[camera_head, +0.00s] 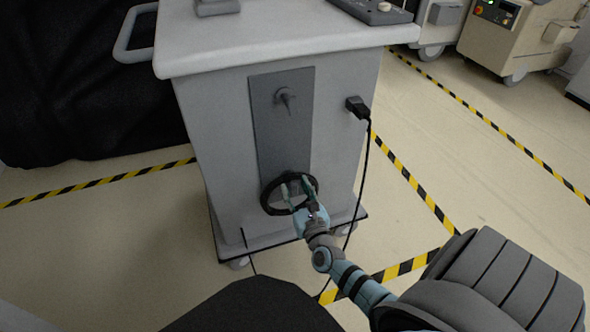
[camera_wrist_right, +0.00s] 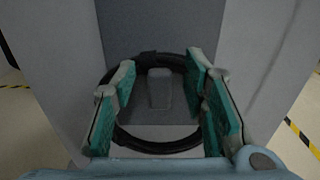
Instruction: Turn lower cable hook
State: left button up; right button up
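A dark grey panel (camera_head: 286,130) is on the face of a grey cart. The upper cable hook (camera_head: 285,98) sticks out near its top. A black cable coil (camera_head: 267,199) hangs at the panel's lower end; it is also a ring in the right wrist view (camera_wrist_right: 158,148). The lower cable hook (camera_wrist_right: 160,88) shows inside the ring as a grey block, between and beyond my fingers. My right gripper (camera_head: 295,190) is open in front of the coil, its green-padded fingers (camera_wrist_right: 165,100) apart on either side of the hook. My left gripper is not in view.
The grey cart (camera_head: 215,150) has a side handle (camera_head: 128,35) at left. A black plug (camera_head: 357,106) with a hanging cable is at the panel's right. Black-and-yellow tape marks the floor. Other carts (camera_head: 510,35) stand at the back right.

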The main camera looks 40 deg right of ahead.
jog(key=shift+w+d, duration=0.15)
jog(key=shift+w, duration=0.25)
grip_shut()
